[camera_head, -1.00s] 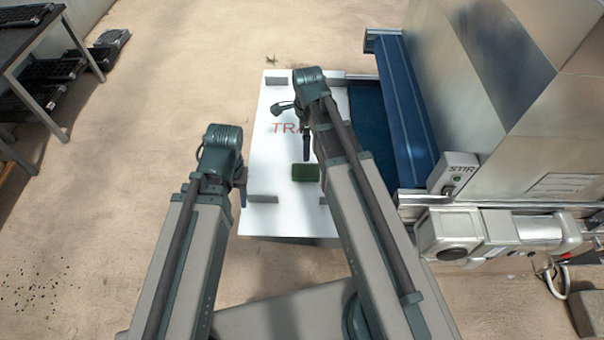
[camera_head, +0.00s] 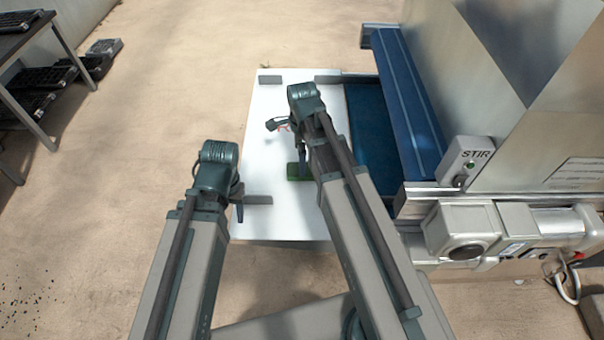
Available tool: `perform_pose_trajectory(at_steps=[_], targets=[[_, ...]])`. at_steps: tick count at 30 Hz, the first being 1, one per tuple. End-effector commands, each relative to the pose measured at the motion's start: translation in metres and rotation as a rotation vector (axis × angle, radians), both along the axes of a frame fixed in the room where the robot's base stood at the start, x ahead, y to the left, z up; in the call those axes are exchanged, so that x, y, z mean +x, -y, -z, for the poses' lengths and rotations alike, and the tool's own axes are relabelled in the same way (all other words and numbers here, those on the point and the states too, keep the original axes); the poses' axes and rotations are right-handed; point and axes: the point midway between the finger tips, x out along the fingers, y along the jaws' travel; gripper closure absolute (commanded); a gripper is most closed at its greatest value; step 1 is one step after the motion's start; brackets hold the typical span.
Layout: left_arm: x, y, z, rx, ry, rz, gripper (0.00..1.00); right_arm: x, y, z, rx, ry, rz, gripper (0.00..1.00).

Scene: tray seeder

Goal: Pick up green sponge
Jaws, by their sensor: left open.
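The green sponge (camera_head: 292,171) lies on the white board (camera_head: 262,222), partly hidden behind my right arm. A dark finger-like part of my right gripper (camera_head: 302,157) is over or beside the sponge. Contact cannot be told, and its jaws are mostly hidden. My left gripper (camera_head: 239,212) is open and points down over the board's left edge, left of the sponge and apart from it. Only a thin dark blue finger of it shows clearly.
A steel machine with a blue trough (camera_head: 408,100) and a STIR switch box (camera_head: 466,163) stands at right. A dark rack with black trays (camera_head: 28,76) stands at far left. The floor between rack and board is clear.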

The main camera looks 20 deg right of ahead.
Motion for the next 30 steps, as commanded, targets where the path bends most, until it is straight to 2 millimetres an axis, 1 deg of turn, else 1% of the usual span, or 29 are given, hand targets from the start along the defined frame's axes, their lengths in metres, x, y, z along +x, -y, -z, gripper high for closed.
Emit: perform_pose_trajectory(at_steps=[5, 13, 16, 23, 26, 30], targets=[[0.0, 0.0, 0.014, 0.0, 0.0, 0.0, 0.5, 0.002, 0.0, 0.014, 0.0, 0.0, 0.0, 0.0], [0.0, 0.0, 0.048, 0.0, 0.0, 0.0, 0.5, 0.004, 0.0, 0.048, 0.0, 0.0, 0.0, 0.0], [0.0, 0.0, 0.053, 0.0, 0.0, 0.0, 0.5, 0.004, 0.0, 0.053, 0.0, 0.0, 0.0, 0.0], [0.0, 0.0, 0.051, 0.0, 0.0, 0.0, 0.5, 0.004, 0.0, 0.051, 0.0, 0.0, 0.0, 0.0], [0.0, 0.0, 0.051, 0.0, 0.0, 0.0, 0.5, 0.004, 0.0, 0.051, 0.0, 0.0, 0.0, 0.16], [0.0, 0.0, 0.051, 0.0, 0.0, 0.0, 0.5, 0.004, 0.0, 0.051, 0.0, 0.0, 0.0, 0.41]])
